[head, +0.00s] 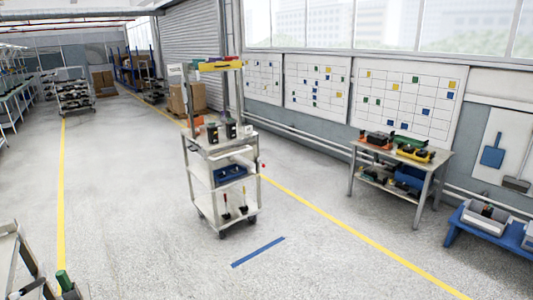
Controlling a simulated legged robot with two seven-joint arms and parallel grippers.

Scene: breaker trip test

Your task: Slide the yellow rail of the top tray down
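The yellow rail (220,66) runs level across the top of a white wheeled cart (222,170), between its upright posts. A small green part sits on top of the rail. The cart's top tray (222,146) is below the rail, with a clear gap between them. Two dark devices (221,131) stand on this tray. The cart is some distance ahead of me, left of the middle of the head view. Neither of my grippers can be made out in this view.
A blue bin (230,174) is on the cart's middle shelf. A blue floor strip (258,251) lies in front of the cart. A workbench (400,154) with devices stands right, and a low blue bench (478,232) at far right. The floor between is open.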

